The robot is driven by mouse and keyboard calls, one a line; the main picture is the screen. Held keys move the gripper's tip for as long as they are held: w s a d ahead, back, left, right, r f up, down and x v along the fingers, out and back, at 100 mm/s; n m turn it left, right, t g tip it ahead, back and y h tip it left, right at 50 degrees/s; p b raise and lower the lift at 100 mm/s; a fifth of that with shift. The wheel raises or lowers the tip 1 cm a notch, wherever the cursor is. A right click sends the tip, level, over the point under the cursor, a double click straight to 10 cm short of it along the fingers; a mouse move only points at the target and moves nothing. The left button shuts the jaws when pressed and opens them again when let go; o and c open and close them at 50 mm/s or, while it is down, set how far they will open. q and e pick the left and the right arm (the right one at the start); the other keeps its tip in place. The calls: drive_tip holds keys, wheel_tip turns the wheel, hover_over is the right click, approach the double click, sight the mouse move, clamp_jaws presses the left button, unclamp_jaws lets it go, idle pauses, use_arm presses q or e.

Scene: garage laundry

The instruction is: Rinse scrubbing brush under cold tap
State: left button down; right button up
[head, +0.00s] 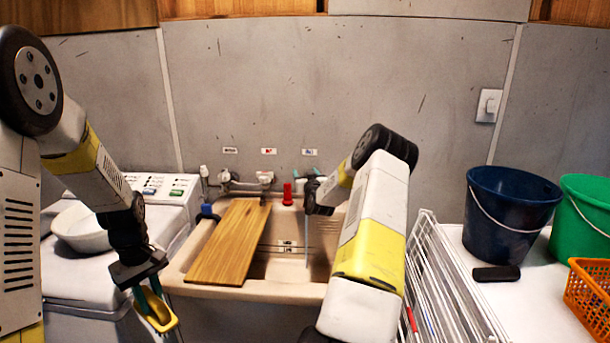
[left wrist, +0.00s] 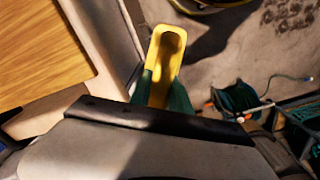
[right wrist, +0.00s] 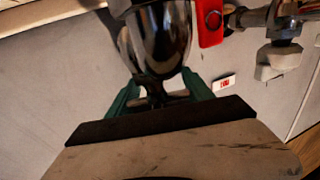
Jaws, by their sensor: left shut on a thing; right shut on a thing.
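The yellow scrubbing brush (head: 160,314) hangs in my left gripper (head: 147,288), in front of the washing machine and left of the sink's front edge. In the left wrist view the brush (left wrist: 166,50) sits between the green fingers; its bristles are not clear. My right gripper (head: 312,196) is at the right-hand tap above the sink, largely hidden by its arm. In the right wrist view its green fingers close on the shiny dark tap (right wrist: 160,45). A thin pale stream (head: 307,240) runs down below that tap into the sink (head: 318,268).
A wooden board (head: 230,243) covers the sink's left part. A red tap part (head: 287,194) stands beside the right-hand tap. A white bowl (head: 80,230) sits on the machine at left. A wire rack (head: 440,285), blue bucket (head: 510,215), green bucket (head: 588,225) and orange basket (head: 590,296) stand at right.

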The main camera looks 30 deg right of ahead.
drive_tip(key=m+g+h, duration=0.1)
drive_tip(key=h, duration=0.1)
drive_tip(key=shift+d+m+h, duration=0.15)
drive_tip(key=shift+m+h, duration=0.15)
drive_tip(key=shift+m, duration=0.1)
drive_tip(key=shift+s+d+m+g+h, duration=0.3)
drive_tip(key=shift+d+m+g+h, duration=0.15)
drive_tip(key=shift+m+g+h, duration=0.5)
drive_tip(key=shift+t, duration=0.25)
drive_tip(key=o, duration=1.4)
drive_tip(key=shift+n, duration=0.25)
drive_tip(key=shift+c, duration=0.2)
drive_tip(key=v, duration=1.2)
drive_tip(key=shift+f, duration=0.15)
